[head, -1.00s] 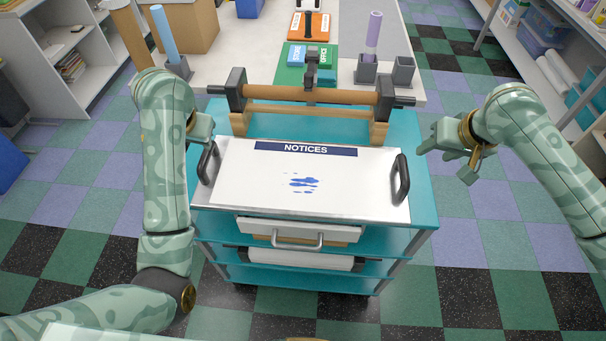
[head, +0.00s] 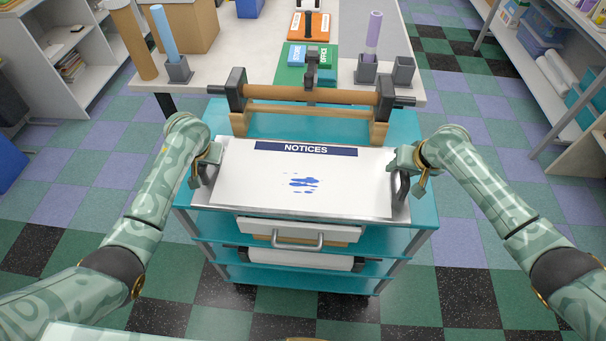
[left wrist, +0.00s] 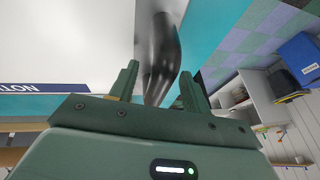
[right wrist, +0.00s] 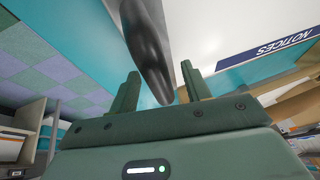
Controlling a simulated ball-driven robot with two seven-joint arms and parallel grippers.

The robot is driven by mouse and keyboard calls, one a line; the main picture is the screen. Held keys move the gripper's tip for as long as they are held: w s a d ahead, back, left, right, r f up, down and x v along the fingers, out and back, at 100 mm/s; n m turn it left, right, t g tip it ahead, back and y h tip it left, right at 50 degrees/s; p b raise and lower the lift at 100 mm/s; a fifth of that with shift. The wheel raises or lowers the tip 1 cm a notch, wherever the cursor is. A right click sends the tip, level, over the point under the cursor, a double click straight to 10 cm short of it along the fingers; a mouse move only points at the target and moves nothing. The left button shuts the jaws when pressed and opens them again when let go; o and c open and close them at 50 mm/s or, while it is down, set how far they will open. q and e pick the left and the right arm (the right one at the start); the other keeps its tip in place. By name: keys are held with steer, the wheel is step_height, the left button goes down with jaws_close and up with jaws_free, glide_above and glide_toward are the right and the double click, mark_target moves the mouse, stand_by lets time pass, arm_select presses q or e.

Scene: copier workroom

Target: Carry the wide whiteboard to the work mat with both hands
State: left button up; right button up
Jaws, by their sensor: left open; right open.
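The wide whiteboard (head: 255,190), headed NOTICES and marked with a blue smear, lies flat on the teal cart (head: 428,205). Black handles stand at its left and right ends. My left gripper (head: 207,164) is open at the left handle; the left wrist view shows that handle (left wrist: 160,50) between the fingers. My right gripper (head: 401,168) is open at the right handle; the right wrist view shows that handle (right wrist: 146,45) between the fingers. Neither gripper is closed on its handle. A green mat (head: 284,77) lies on the table behind; I cannot tell whether it is the work mat.
A roller with a brown bar (head: 310,95) stands at the cart's back, just behind the board. The white table (head: 225,70) beyond holds blocks, an orange piece (head: 297,24) and tubes in grey holders. Shelves stand at both sides; tiled floor is open beside the cart.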

arm_select(q)
steer(key=shift+f, duration=0.1)
arm_select(e)
steer(key=shift+f, duration=0.15)
arm_select(q)
jaws_close()
arm_select(e)
jaws_close()
arm_select(q)
steer(key=shift+w, duration=0.1)
arm_select(e)
steer(key=shift+w, duration=0.1)
stand_by(0.9)
